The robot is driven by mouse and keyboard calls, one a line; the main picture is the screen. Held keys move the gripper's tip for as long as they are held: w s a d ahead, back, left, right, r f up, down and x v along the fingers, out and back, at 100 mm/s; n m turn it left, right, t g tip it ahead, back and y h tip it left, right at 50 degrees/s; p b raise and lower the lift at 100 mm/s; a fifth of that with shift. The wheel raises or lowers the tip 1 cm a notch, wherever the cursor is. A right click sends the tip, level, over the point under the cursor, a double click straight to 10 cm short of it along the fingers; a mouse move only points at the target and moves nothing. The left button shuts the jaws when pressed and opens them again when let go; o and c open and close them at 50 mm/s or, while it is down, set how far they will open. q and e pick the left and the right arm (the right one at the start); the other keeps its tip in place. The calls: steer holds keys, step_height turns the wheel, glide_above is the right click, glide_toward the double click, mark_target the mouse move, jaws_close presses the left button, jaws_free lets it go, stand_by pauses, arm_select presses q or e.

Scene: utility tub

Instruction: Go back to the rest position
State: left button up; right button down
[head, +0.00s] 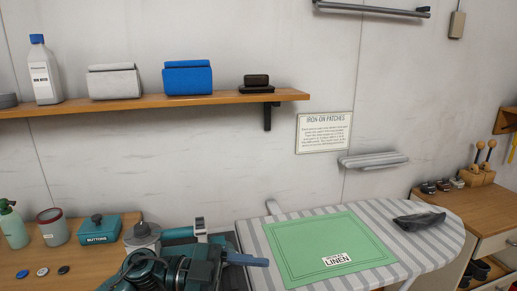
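Teal and dark links of my own arm fill the bottom of the head view, left of centre. They overlap the right end of the wooden worktop (85,250) and reach to the left edge of the ironing board (425,243). A blue-grey bar points right from them, and a white part with a small dark panel stands up behind. I take these to be my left arm, folded close. Its fingertips cannot be made out, and no held object shows. My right gripper is not in view.
A green linen mat (300,240) and a dark folded item (419,221) lie on the board. A spray bottle (13,226), a can (53,228) and a teal buttons box (99,229) stand left. A wall shelf (215,99) hangs above. A wooden cabinet (480,215) stands right.

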arm_select(q)
steer(key=w+a+f+n+t+y, duration=0.1)
steer(key=a+f+n+t+y, duration=0.3)
steer(key=n+t, duration=0.5)
steer(key=w+a+f+n+t+y, duration=0.1)
steer(key=a+f+n+t+y, duration=0.2)
steer(key=f+n+t, duration=0.5)
steer(key=s+a+f+n+g+y, duration=0.2)
steer(key=s+a+f+y, duration=0.1)
steer(key=s+f, duration=0.4)
steer(key=s+a+f+n+g+y, duration=0.2)
steer(key=s+a+f+g+y, duration=0.1)
steer(key=s+f, duration=0.5)
step_height(320, 180, down, 3)
steer(key=shift+s+a+n+y, duration=0.3)
steer(key=shift+a+y, duration=0.2)
steer(key=shift+y, duration=0.5)
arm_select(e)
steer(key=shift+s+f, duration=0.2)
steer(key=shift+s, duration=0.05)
arm_select(q)
steer(key=shift+w, duration=0.1)
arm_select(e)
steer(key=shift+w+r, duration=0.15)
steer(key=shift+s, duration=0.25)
arm_select(q)
steer(key=shift+a, duration=0.15)
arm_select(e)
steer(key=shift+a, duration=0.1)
